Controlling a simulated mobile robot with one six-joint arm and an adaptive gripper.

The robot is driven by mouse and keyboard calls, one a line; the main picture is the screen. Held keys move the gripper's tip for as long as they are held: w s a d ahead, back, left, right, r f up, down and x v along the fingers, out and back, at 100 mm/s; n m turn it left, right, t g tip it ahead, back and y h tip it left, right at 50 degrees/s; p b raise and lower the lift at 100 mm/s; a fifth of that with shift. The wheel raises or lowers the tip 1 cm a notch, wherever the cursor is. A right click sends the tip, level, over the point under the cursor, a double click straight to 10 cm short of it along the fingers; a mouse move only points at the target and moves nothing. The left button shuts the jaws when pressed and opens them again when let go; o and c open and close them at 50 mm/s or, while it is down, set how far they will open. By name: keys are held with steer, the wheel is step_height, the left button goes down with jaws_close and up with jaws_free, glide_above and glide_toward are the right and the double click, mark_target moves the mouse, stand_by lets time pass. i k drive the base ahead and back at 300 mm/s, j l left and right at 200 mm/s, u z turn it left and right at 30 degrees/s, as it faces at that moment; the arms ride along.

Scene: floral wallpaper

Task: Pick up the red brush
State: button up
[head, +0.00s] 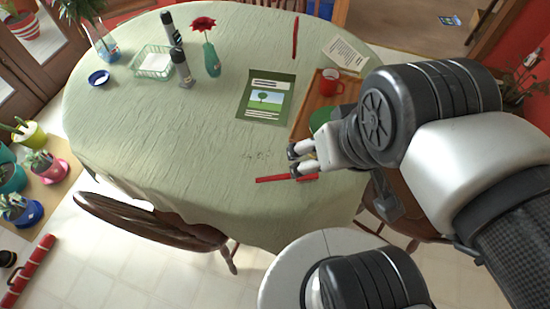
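A thin red stick-like object (272,179), which looks like the red brush, lies flat on the green tablecloth near the table's front edge. Another thin red object (295,38) lies at the back of the table; I cannot tell which of the two is the brush. My gripper (292,162) is over the front right of the table, its two dark-tipped fingers apart with nothing seen between them. The lower fingertip overlaps the near red object in the picture; I cannot tell whether they touch. Part of that object's right half is hidden by the finger.
A wooden tray (300,126) with a red mug (328,83) stands beside my arm. A green picture booklet (265,97) lies mid-table. Pepper-mill-like cylinders (182,68), a vase with a red flower (211,59) and a basket (153,62) stand at back left. The table's front left is clear.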

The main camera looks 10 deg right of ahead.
mark_target(312, 177)
steer(key=l+u, duration=0.75)
